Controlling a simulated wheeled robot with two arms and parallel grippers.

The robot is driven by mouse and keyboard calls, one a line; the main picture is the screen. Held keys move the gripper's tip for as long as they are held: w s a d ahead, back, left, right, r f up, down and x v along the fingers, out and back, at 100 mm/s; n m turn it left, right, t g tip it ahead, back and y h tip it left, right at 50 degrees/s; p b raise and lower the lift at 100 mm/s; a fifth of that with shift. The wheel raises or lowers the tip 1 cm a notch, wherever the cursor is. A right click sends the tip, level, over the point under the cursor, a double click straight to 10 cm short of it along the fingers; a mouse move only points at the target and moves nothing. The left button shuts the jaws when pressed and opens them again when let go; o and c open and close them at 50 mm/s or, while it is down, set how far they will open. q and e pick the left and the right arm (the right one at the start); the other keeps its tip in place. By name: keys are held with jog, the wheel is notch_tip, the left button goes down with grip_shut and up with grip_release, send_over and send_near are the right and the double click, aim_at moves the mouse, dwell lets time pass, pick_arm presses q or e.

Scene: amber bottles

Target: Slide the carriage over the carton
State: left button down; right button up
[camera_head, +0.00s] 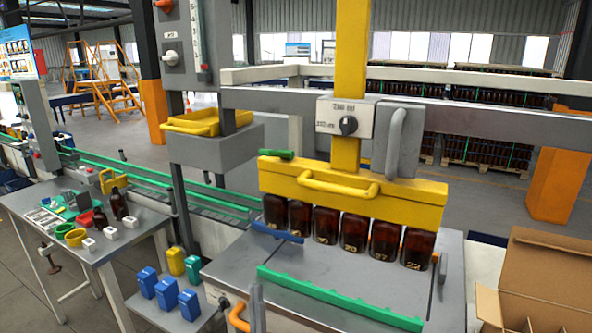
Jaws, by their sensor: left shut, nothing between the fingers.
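The carriage (345,117) sits on a grey horizontal rail, with a yellow column through it, a black knob on its front and a grey upright handle (397,143) at its right. Below hangs a wide yellow head (350,193) with a yellow bar handle. Several amber bottles (327,225) stand in a row under the head; whether they are lifted off the plate is unclear. The open carton (541,272) is at the lower right, with cardboard dividers inside, not under the head.
A green toothed strip (340,298) lies across the metal plate before the bottles. A blue lever (278,232) and a green lever (277,154) are at the head's left. Left stands a bench (100,245) with small parts. The rail is clear right of the carriage.

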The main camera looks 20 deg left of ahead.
pick_arm(q)
jog(key=w+a+r+n+g+h, duration=0.2)
jog(key=w+a+r+n+g, duration=0.35)
jog(key=w+a, duration=0.6)
jog(key=w+a+r+t+h+p, duration=0.2)
jog(key=a+r+t+h, duration=0.15)
jog(key=r+h, duration=0.5)
jog(key=s+d+r+m+g+h, duration=0.6)
jog(key=s+d+r+m+h, duration=0.15)
jog(key=h, duration=0.25)
jog(key=shift+y, duration=0.35)
jog(key=w+d+p, duration=0.2)
jog(key=w, duration=0.1)
jog(key=w+d+p, duration=0.2)
jog(key=w, duration=0.1)
jog(key=w+d+p, duration=0.2)
jog(key=w, duration=0.1)
jog(key=shift+w+f+p, duration=0.25)
jog(key=shift+w+p, duration=0.05)
jog(key=shift+p, duration=0.1)
jog(key=shift+s+d+f, duration=0.1)
jog(key=shift+d, duration=0.45)
